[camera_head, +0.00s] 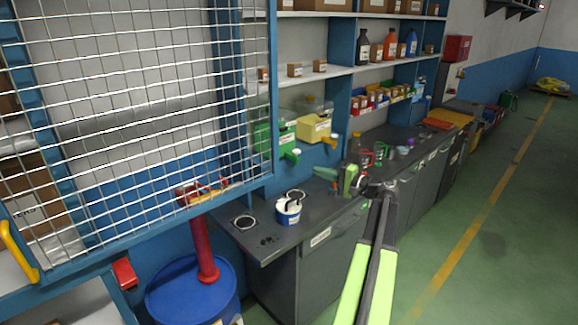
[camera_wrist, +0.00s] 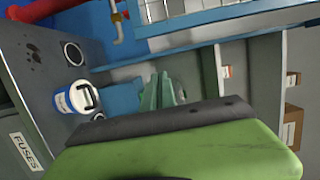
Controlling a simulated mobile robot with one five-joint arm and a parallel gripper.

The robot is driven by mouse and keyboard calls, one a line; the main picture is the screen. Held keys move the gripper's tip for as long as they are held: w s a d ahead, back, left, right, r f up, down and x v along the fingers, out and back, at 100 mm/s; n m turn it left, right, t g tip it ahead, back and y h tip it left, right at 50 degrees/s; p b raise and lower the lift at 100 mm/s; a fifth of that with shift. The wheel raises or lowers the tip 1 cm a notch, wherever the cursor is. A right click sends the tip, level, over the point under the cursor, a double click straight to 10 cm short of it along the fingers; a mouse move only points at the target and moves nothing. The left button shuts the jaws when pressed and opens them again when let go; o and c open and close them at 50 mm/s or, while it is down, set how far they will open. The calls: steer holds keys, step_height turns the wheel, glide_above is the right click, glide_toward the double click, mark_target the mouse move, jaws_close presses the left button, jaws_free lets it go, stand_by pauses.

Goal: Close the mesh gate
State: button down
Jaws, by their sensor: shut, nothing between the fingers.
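The mesh gate, with its blue frame (camera_head: 150,228) and wire grid, fills the upper left of the head view. A yellow handle (camera_head: 18,252) is at its lower left. A blue rail with mesh shows along the top of the wrist view (camera_wrist: 235,18). My arm reaches up from the bottom of the head view, with my gripper (camera_head: 376,188) at its far end, over the workbench in the picture and right of the gate. My gripper looks shut and empty, apart from the handle.
A dark workbench (camera_head: 265,237) carries a blue-and-white tub (camera_head: 288,211) and tools. A blue drum (camera_head: 180,290) with a red pump (camera_head: 203,245) stands below the gate. Shelves (camera_head: 345,70) hold bottles and boxes. The green floor (camera_head: 490,240) at the right is clear.

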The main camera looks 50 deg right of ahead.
steer(key=w+a, duration=0.6)
steer(key=w, duration=0.4)
steer(key=shift+a, duration=0.1)
